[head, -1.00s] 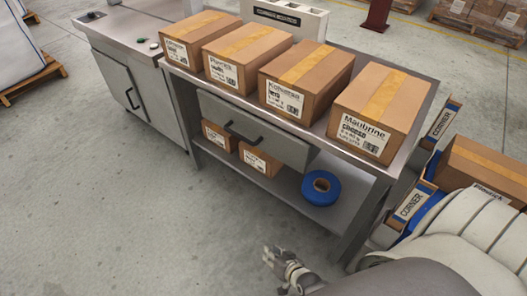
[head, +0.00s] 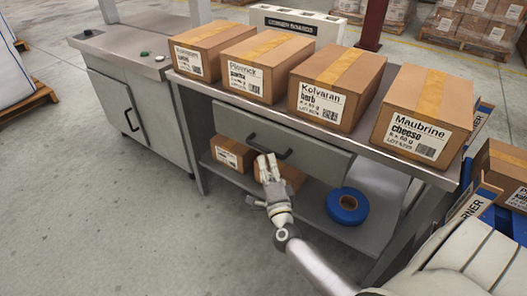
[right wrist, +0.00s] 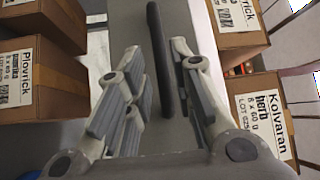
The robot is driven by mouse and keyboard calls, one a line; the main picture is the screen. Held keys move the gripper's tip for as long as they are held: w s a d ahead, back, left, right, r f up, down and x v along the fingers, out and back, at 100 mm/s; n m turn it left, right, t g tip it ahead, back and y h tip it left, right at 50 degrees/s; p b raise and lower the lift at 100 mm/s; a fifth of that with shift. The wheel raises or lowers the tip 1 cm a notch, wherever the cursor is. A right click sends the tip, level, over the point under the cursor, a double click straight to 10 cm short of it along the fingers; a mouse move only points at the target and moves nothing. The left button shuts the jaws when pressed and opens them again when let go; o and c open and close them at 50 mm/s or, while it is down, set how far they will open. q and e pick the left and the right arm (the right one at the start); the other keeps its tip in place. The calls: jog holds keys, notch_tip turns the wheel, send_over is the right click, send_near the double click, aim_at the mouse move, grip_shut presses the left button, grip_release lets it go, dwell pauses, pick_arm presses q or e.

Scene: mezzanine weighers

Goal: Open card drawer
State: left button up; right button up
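The grey drawer (head: 315,155) sits under the worktable's top and looks shut. Its black bar handle (head: 283,153) shows on the front, and it also shows in the right wrist view (right wrist: 160,50). My right gripper (head: 267,165) is just in front of the handle, partly covering it in the head view. In the right wrist view my right gripper (right wrist: 160,90) is open, with a finger on each side of the handle and a gap to each. I cannot tell how deep the handle lies between them. My left gripper is not in view.
Labelled cartons (head: 340,85) stand in a row on the steel worktable (head: 386,157). The lower shelf (head: 312,212) holds smaller cartons (head: 231,154) and a blue tape roll (head: 347,206). A grey cabinet (head: 135,105) stands left. The floor in front is clear.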

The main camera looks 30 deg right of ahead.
aim_at(264, 148)
jog(key=x, duration=0.5)
jog(key=shift+w+d, duration=0.1)
jog(key=shift+w, duration=0.2)
jog(key=shift+w+d+b, duration=0.15)
jog(key=shift+w+b, duration=0.15)
jog(key=shift+w, duration=0.15)
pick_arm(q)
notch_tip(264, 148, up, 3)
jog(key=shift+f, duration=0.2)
pick_arm(e)
grip_shut()
